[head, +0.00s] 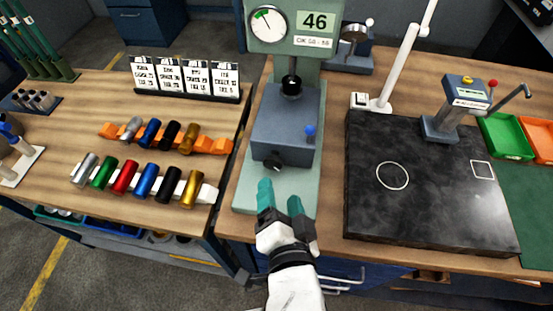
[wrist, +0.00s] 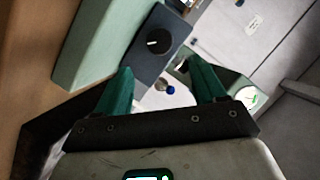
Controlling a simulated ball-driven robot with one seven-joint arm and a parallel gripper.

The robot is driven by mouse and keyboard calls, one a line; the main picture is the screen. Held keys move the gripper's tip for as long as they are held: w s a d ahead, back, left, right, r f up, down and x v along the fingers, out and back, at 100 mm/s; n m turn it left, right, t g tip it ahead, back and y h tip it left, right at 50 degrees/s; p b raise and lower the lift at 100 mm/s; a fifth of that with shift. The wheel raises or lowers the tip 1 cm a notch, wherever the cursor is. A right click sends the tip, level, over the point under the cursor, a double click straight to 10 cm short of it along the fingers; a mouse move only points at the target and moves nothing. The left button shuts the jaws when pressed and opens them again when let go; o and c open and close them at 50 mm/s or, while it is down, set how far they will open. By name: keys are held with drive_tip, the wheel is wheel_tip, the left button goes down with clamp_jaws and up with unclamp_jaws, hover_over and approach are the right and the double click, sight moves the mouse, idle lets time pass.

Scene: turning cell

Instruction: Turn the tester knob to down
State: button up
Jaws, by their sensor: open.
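The hardness tester (head: 285,120) is a grey-green press with a dark blue-grey body. Its black round knob (head: 274,162) sits low on the front face. In the wrist view the knob (wrist: 154,43) shows a white mark lying roughly level in that picture. My gripper (head: 280,195), with two teal fingers, is open and empty in front of the tester, just short of the knob. The fingertips (wrist: 160,68) also show in the wrist view, with the knob beyond them and apart from them. A small blue ball (head: 310,130) is on the tester's side.
The tester carries a dial (head: 268,22) and a display (head: 314,22) reading 46. A dark stone plate (head: 425,210) lies to the right. A white jointed arm (head: 405,60) stands behind the plate.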

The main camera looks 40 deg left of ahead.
sight(275, 165)
drive_tip(key=p+x, duration=0.1)
drive_tip(key=x, duration=0.8)
drive_tip(key=shift+w+a, duration=0.1)
drive_tip(key=shift+c, duration=0.4)
drive_tip(key=c, duration=0.9)
drive_tip(key=shift+c, duration=0.2)
